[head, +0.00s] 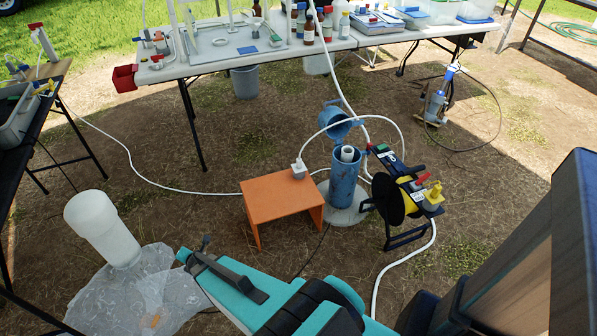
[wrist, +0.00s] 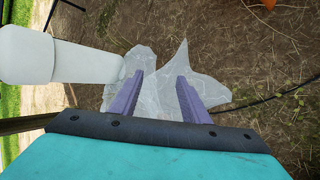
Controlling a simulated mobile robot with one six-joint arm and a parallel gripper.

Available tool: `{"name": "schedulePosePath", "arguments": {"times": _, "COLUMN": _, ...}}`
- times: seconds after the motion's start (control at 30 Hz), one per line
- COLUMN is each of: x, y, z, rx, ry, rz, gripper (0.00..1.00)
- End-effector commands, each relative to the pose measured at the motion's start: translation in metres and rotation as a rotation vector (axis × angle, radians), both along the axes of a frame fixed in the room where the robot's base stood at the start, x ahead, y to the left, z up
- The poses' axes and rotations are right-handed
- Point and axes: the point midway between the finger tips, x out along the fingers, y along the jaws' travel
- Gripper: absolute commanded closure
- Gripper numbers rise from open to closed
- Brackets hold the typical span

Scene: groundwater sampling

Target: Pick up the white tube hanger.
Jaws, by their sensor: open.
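I cannot pick out the white tube hanger for certain. A small white block (head: 299,168) sits at the back right of the orange stool (head: 276,196), with a white line looping from it over the blue well pipe (head: 344,178). A large white cylinder with a wider cap (head: 105,229) stands over a clear plastic sheet (head: 150,292) at the lower left; the cylinder also shows in the wrist view (wrist: 70,58). My gripper (wrist: 160,78) is open and empty in the wrist view, its purple fingers over the sheet and right of the cylinder. The block is not seen there.
A yellow and black reel (head: 404,193) stands right of the well. A long table (head: 185,66) with bottles and trays crosses the back, and a dark table (head: 48,72) stands at the left. White hoses cross the dirt ground.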

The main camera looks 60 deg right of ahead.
Motion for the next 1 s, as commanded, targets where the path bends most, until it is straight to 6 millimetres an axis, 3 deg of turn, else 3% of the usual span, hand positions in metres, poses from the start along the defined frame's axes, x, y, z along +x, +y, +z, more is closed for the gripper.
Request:
{"name": "schedulePosePath", "arguments": {"times": 0.03, "x": 0.019, "y": -0.017, "z": -0.006, "rx": -0.057, "ry": -0.047, "rz": 0.053, "gripper": 0.58}}
{"name": "schedulePosePath", "arguments": {"times": 0.2, "x": 0.065, "y": -0.072, "z": 0.007, "rx": -0.273, "ry": -0.191, "rz": 0.225, "gripper": 0.58}}
{"name": "schedulePosePath", "arguments": {"times": 0.4, "x": 0.091, "y": -0.141, "z": 0.020, "rx": -0.517, "ry": -0.304, "rz": 0.349, "gripper": 0.58}}
{"name": "schedulePosePath", "arguments": {"times": 0.67, "x": 0.093, "y": -0.236, "z": 0.029, "rx": -0.776, "ry": -0.377, "rz": 0.416, "gripper": 0.58}}
{"name": "schedulePosePath", "arguments": {"times": 1.0, "x": 0.053, "y": -0.364, "z": 0.029, "rx": -1.026, "ry": -0.387, "rz": 0.410, "gripper": 0.58}}
